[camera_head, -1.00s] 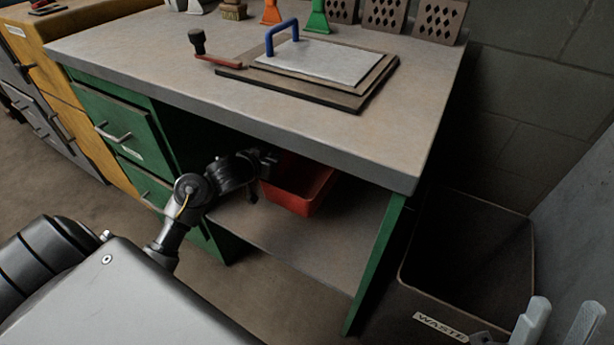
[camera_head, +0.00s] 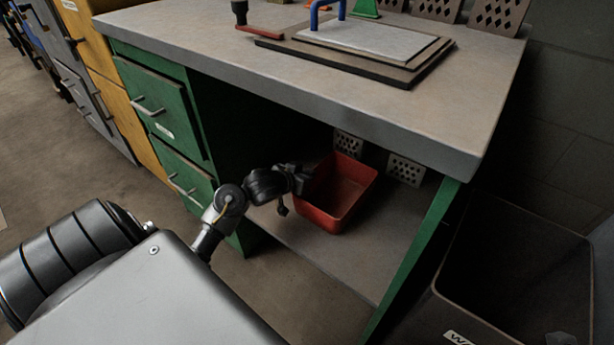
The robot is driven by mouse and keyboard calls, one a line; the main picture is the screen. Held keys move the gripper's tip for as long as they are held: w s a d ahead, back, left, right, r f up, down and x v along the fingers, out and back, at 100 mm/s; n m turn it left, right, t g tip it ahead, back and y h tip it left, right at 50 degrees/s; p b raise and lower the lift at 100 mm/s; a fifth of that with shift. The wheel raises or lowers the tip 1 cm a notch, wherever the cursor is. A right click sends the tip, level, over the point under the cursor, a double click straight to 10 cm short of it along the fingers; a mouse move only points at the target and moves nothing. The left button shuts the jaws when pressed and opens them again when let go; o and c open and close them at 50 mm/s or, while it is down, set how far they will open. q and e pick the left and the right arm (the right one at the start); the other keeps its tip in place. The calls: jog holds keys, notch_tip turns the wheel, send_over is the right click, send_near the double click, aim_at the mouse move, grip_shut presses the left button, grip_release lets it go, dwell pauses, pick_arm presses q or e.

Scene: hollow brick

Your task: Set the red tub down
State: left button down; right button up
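The red tub (camera_head: 342,203) is in the open bay under the workbench, over the lower shelf (camera_head: 300,246). It is upright or nearly so, and its inside looks empty. I cannot tell whether its base touches the shelf. My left gripper (camera_head: 301,178) is at the tub's left rim and appears shut on it; the fingertips are small and dark. My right gripper is not in view.
The workbench top (camera_head: 230,44) overhangs the bay. Perforated plates (camera_head: 406,169) stand behind the tub. Green drawers (camera_head: 160,112) are left of the bay, and a dark waste bin (camera_head: 510,270) is at the right. The shelf front is clear.

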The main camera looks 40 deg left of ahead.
pick_arm(q)
jog(key=shift+f, duration=0.1)
jog(key=c, duration=1.6)
grip_release()
jog(key=shift+c, duration=0.2)
